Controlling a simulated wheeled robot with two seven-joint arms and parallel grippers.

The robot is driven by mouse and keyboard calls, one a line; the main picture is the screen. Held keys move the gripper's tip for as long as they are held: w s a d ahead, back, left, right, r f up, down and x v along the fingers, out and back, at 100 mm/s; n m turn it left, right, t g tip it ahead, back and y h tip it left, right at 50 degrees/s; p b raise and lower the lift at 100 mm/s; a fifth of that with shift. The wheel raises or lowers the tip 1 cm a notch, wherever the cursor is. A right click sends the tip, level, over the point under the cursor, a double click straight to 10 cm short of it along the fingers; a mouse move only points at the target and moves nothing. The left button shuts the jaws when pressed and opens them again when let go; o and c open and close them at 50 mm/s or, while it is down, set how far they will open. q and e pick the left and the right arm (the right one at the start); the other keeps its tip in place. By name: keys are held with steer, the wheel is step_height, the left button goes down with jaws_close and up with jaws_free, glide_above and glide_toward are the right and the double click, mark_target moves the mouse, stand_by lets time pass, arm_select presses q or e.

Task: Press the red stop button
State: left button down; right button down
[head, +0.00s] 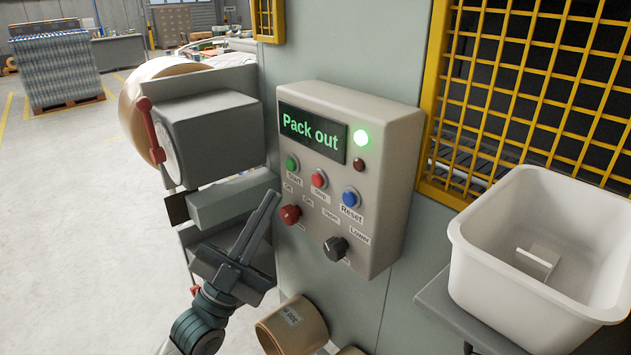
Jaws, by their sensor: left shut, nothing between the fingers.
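The red stop button (319,180) sits on the grey control box (386,190), in the middle of a row between the green start button (292,163) and the blue reset button (351,197). Its label is just below it. My left gripper (270,208) is shut and empty, its fingers pointing up and to the right. In the picture it is left of and below the red button, apart from it. Nothing covers the button. My right gripper is not in view.
The box also bears a lit "Pack out" display (311,133), a glowing green lamp (362,138), a red knob (290,214) and a black knob (335,246). A white tub (480,235) stands at the right, below a yellow mesh guard (540,90). Brown rolls (292,328) lie below.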

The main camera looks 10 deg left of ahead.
arm_select(q)
steer(key=w+d, duration=0.3)
steer(key=w, duration=0.1)
steer(key=shift+w+d, duration=0.35)
steer(key=shift+w, duration=0.05)
steer(key=shift+w+d, duration=0.55)
steer(key=shift+w, duration=0.1)
stand_by(3.0)
steer(key=shift+s+a, duration=0.55)
steer(key=shift+s, duration=0.1)
stand_by(0.5)
steer(key=shift+s+a+p, duration=0.15)
steer(key=shift+s+a, duration=0.65)
steer(key=shift+s, duration=0.2)
steer(key=shift+s+a+p, duration=0.15)
steer(key=shift+s+a, duration=0.6)
steer(key=shift+s, duration=0.25)
steer(key=shift+f, duration=0.1)
